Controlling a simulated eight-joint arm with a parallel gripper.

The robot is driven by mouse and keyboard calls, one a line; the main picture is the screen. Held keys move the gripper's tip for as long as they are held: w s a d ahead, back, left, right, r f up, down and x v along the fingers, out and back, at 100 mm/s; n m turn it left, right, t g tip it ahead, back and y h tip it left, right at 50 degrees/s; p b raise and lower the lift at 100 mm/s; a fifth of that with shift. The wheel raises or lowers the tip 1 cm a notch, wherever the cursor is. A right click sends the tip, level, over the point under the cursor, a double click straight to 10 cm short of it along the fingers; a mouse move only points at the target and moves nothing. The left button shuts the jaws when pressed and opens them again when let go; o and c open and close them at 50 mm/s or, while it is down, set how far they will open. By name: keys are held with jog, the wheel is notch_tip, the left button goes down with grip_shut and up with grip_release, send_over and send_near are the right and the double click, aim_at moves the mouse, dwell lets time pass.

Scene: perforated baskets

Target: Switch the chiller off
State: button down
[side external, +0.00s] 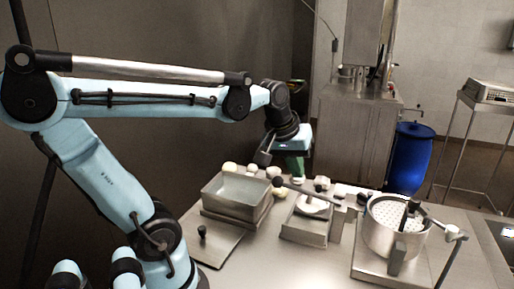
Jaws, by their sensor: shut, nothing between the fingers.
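My gripper (295,168) points down over the far part of the steel table (330,262), behind the rectangular metal tub. It is shut and holds nothing. Its fingertips are small and partly blurred, and I cannot tell whether they touch anything. No part is clearly readable as the chiller or its switch. A rectangular metal tub (235,208) stands on the table left of the middle. A row of small pale and dark round knobs (273,172) runs along the back of the table, close to my gripper.
A perforated metal basket (378,240) in a round pot stands at the right, with a dark handle. A smaller metal unit (300,229) with a lever sits at the middle. A blue barrel (409,160) and a metal cabinet (345,135) stand behind. The front middle of the table is clear.

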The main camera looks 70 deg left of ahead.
jog(key=s+a+r+n+g, duration=0.1)
jog(key=s+a+n+g, duration=0.1)
jog(key=a+n, duration=0.7)
jog(key=s+a+r+n+g+h, duration=0.1)
jog(key=a+n+g, duration=0.1)
jog(key=a+n, duration=0.7)
jog(key=a, duration=0.5)
jog(key=shift+s+g, duration=0.3)
jog(key=shift+s, duration=0.05)
jog(key=shift+f, duration=0.15)
notch_tip(320, 180, down, 14)
jog(key=shift+r, duration=0.1)
jog(key=shift+d, duration=0.1)
jog(key=shift+w+a+r, duration=0.15)
jog(key=shift+w+a, duration=0.4)
